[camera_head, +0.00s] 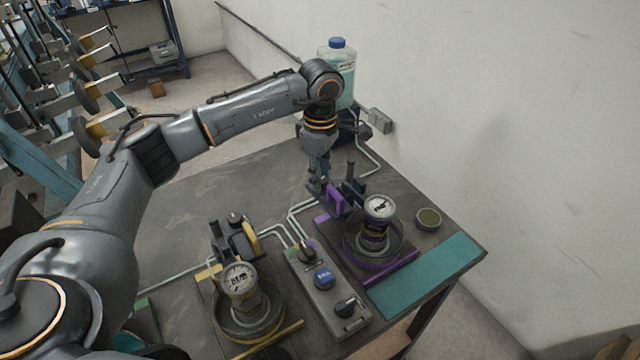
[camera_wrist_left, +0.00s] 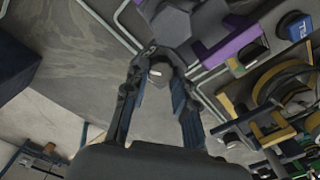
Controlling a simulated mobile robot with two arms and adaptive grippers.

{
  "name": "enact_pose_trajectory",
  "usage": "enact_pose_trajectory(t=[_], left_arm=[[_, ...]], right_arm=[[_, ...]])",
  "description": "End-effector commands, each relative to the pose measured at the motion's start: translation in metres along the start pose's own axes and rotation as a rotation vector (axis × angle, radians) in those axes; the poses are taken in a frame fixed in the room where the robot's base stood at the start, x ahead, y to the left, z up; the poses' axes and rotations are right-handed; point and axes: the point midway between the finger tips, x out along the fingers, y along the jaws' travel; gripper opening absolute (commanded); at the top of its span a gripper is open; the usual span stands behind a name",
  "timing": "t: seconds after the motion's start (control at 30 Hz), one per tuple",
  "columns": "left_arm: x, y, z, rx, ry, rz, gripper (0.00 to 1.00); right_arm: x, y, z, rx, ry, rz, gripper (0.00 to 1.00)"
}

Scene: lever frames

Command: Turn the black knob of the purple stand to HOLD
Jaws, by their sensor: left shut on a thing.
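The purple stand (camera_head: 402,273) is at the right of the table in the head view, with a round gauge (camera_head: 379,207) on top and a purple bracket (camera_head: 335,203) at its back left. Part of its purple frame shows in the wrist view (camera_wrist_left: 228,40). My left gripper (camera_head: 318,188) points down beside that bracket. In the wrist view its fingers (camera_wrist_left: 157,80) close around a small dark knob (camera_wrist_left: 157,70) with a pale mark, seemingly the black knob. The fingers hide most of it. The HOLD mark is not readable. My right gripper is not in view.
A yellow stand (camera_head: 287,331) with a gauge is at the front left. A grey control box (camera_head: 325,300) with a blue button lies between the stands. A teal mat (camera_head: 425,276), a small round dish (camera_head: 428,218) and a bottle (camera_head: 338,60) are nearby. The wall is close behind.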

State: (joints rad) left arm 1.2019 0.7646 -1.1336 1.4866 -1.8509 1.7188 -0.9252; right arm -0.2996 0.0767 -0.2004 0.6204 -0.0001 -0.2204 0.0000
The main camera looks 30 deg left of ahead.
Motion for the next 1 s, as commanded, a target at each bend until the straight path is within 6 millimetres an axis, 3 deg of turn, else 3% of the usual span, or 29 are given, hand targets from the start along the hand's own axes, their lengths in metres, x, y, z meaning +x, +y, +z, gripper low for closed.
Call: enact_pose_trajectory(t=[0.03, 0.3, 1.0], left_arm=[[0.002, 0.002, 0.000, 0.037, -0.001, 0.007, 0.00], [0.000, 0.002, 0.000, 0.200, -0.001, 0.005, 0.00], [-0.003, 0.002, 0.000, 0.290, -0.002, 0.006, 0.00]], right_arm=[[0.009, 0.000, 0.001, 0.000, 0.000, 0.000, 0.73], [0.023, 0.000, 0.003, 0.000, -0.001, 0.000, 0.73], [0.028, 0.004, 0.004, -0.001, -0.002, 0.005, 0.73]])
